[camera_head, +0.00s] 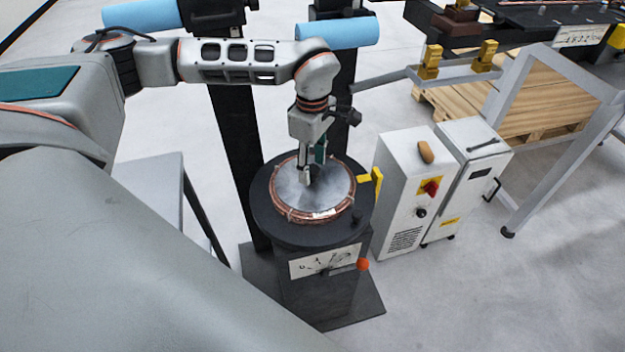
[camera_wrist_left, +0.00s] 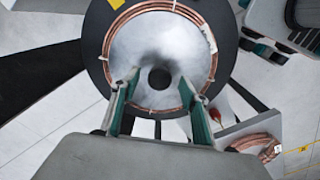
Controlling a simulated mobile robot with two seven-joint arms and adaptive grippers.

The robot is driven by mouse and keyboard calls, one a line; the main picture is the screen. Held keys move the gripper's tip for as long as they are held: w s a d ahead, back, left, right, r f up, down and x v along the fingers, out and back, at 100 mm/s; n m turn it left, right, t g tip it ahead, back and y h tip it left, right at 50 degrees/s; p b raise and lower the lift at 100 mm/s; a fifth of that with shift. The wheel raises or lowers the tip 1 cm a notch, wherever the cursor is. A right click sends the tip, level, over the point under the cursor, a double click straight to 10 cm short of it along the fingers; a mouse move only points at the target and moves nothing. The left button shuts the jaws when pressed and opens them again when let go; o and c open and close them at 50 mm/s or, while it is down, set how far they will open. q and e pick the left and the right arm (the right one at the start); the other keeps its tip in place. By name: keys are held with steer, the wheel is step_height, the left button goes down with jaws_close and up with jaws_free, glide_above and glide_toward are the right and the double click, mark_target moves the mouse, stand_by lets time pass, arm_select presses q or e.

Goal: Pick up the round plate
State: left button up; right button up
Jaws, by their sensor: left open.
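The round plate (camera_head: 330,197) is a silvery disc with copper tube (camera_head: 287,211) coiled around its rim. It lies on a black round stand (camera_head: 263,205). My left gripper (camera_head: 311,178) points down over the plate in the head view. I cannot tell whether the fingertips touch the plate. My right gripper is not in view.
A white control cabinet (camera_head: 402,205) with a red switch stands right of the stand. Blue rollers (camera_head: 338,33) on black posts are behind it. A grey metal frame (camera_head: 535,130) and wooden pallet (camera_head: 540,95) are at the right. The front right floor is clear.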

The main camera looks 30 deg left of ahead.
arm_select(q)
step_height(320, 180, down, 2)
steer(key=shift+f, duration=0.1)
jaws_close()
steer(key=shift+w, duration=0.1)
